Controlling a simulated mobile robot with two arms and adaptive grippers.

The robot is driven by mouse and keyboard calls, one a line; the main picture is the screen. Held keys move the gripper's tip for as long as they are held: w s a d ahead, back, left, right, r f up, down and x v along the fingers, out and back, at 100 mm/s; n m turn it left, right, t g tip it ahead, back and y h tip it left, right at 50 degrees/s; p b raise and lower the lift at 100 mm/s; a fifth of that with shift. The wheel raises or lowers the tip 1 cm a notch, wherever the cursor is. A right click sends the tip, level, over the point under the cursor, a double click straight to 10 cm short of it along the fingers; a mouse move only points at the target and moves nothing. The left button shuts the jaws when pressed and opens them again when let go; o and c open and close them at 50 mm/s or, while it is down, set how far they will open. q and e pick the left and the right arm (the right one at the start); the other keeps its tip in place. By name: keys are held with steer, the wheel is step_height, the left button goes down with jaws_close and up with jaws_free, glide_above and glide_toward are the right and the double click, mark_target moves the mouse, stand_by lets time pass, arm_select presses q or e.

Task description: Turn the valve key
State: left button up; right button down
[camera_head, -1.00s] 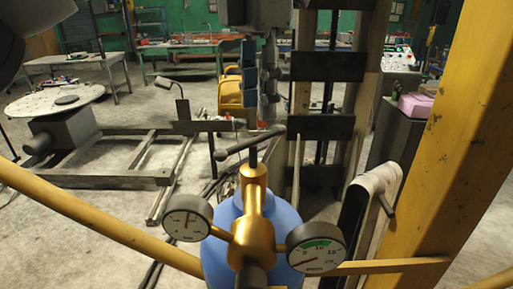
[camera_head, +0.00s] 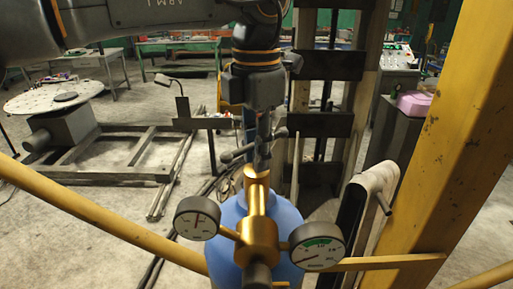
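The valve key (camera_head: 235,153) is a dark crossbar on top of the brass valve body (camera_head: 258,235), above a blue cylinder (camera_head: 226,214). Its left end shows, and a bit of its right end shows beyond my fingers. My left gripper (camera_head: 262,160) comes down from above, with its fingers over the middle of the key and hiding its stem. The fingers overlap in this view, so I cannot tell if they are shut on the key or touch it. My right gripper is not in view.
Two round gauges, left (camera_head: 197,218) and right (camera_head: 317,246), flank the valve. Yellow rails (camera_head: 100,222) cross in front and a yellow post (camera_head: 440,140) stands at right.

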arm_select(q)
jaws_close()
steer(key=shift+n+b, duration=0.35)
steer(key=shift+n, duration=0.05)
steer(key=n+b, duration=0.2)
steer(key=shift+f+n, duration=0.15)
steer(key=shift+n, duration=0.15)
steer(key=n+b, duration=0.1)
steer(key=n, duration=0.2)
steer(key=shift+b, duration=0.4)
steer(key=shift+n+b, duration=0.55)
steer(key=shift+n, duration=1.05)
steer(key=shift+r, duration=0.2)
steer(key=o, duration=0.5)
jaws_free()
